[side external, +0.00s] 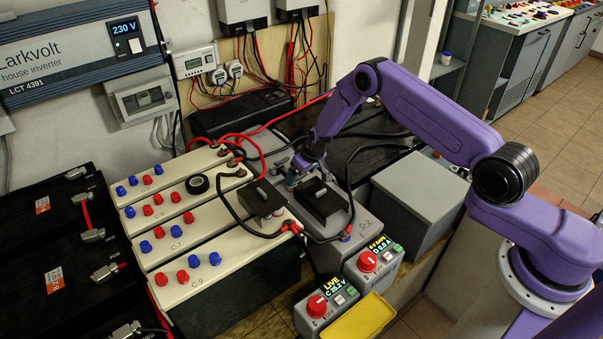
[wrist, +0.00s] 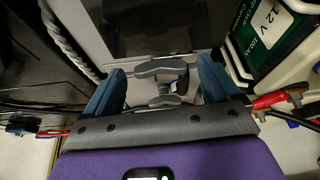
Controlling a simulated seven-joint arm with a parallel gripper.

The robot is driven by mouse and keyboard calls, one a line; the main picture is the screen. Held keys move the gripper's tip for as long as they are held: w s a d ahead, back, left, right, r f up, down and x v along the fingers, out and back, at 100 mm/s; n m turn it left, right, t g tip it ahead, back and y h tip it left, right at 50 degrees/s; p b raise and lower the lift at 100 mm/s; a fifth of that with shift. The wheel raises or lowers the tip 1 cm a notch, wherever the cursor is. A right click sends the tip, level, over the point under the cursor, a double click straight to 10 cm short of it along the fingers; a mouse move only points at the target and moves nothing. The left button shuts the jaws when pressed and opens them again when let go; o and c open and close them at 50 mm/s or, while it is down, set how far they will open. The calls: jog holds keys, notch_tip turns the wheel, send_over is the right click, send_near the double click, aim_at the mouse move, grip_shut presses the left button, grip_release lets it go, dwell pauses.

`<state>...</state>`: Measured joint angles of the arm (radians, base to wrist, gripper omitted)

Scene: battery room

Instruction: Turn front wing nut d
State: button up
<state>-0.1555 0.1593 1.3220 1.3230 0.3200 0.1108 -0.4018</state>
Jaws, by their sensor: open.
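My gripper (side external: 296,178) is over the far left part of the grey battery case marked D-2 (side external: 352,232), pointing down. In the wrist view its two blue fingers (wrist: 160,82) are spread apart. A grey wing nut (wrist: 160,67) shows between them, with a gap to each finger. A second grey winged piece (wrist: 164,101) is just nearer the palm; I cannot tell if both are one part. In the side view a grey fitting (side external: 281,165) shows beside the fingers, but the nut itself is largely hidden. No letter d is readable on it.
A black block (side external: 320,200) stands on the case close to the gripper, with black cables around it. Cream-topped batteries (side external: 172,245) with red and blue caps are to the left. Two control boxes (side external: 326,304) and a yellow tray (side external: 358,318) are in front. A grey box (side external: 425,190) stands right.

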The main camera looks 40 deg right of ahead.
jog(key=c, duration=1)
jog(key=shift+c, duration=0.2)
jog(key=shift+m, duration=0.6)
jog(key=o, duration=1)
jog(key=shift+o, duration=0.2)
jog(key=v, duration=1.7)
jog(key=shift+a+r, duration=0.25)
jog(key=shift+a, duration=0.15)
